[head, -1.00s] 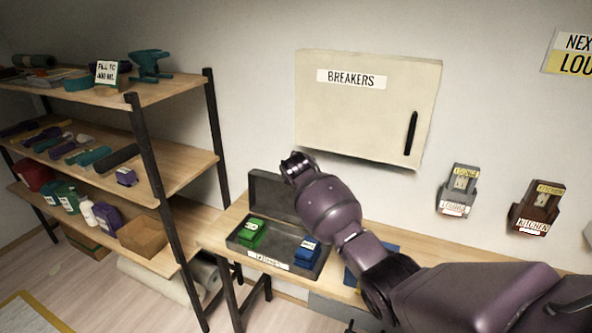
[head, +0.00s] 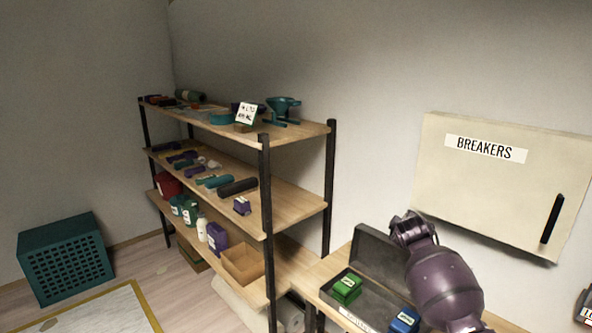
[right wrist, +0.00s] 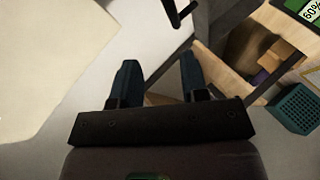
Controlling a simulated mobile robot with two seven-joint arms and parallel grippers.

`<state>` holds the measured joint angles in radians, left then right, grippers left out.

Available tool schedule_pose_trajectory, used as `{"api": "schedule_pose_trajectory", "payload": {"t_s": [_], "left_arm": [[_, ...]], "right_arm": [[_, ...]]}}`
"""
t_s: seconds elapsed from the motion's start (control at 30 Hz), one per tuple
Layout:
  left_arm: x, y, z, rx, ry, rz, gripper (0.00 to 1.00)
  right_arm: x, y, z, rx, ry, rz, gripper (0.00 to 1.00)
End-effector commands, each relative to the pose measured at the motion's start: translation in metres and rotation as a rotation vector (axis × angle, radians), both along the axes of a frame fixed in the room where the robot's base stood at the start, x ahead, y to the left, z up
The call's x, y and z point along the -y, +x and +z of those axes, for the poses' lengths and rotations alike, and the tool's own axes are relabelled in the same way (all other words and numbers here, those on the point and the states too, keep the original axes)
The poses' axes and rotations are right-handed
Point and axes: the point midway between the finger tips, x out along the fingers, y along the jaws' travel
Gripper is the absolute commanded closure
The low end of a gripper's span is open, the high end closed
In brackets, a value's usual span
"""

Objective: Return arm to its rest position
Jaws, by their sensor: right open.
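My right arm (head: 445,285), dark purple, rises from the lower right of the head view, raised in front of the workbench and below the breaker cabinet. Its hand end partly covers the open dark case behind it. In the right wrist view my right gripper (right wrist: 160,78) has its two teal fingers apart, with nothing between them. A pale panel, probably the breaker cabinet, fills the upper left of that view. My left arm and gripper are in neither view.
The breaker cabinet (head: 500,195) hangs closed on the wall. An open case (head: 345,300) with green and blue blocks lies on the workbench. A loaded shelf unit (head: 262,205) stands left of it. A teal crate (head: 66,258) sits on the floor at far left.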

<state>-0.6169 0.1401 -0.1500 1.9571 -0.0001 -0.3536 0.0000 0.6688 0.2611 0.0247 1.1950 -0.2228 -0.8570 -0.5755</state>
Motion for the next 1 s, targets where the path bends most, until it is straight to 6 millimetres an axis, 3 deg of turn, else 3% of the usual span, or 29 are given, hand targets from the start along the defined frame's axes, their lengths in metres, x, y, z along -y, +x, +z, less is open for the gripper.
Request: {"api": "schedule_pose_trajectory", "payload": {"t_s": [0.1, 0.2, 0.37, 0.53, 0.67, 1.0], "left_arm": [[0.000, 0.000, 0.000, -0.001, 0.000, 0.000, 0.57], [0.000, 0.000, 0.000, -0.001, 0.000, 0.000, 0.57], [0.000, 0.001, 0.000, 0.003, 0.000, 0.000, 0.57], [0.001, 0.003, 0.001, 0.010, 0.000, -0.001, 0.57], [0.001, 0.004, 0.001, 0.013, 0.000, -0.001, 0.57], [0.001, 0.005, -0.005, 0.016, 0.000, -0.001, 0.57]], "right_arm": [[-0.019, 0.006, 0.037, 0.142, 0.098, 0.021, 0.59], [-0.035, 0.003, 0.058, 0.246, 0.183, 0.048, 0.59], [-0.053, -0.020, 0.054, 0.350, 0.321, 0.083, 0.59], [-0.066, -0.053, 0.031, 0.408, 0.448, 0.109, 0.59], [-0.073, -0.090, 0.002, 0.430, 0.550, 0.121, 0.59], [-0.081, -0.210, -0.086, 0.409, 0.778, 0.089, 0.59]]}}
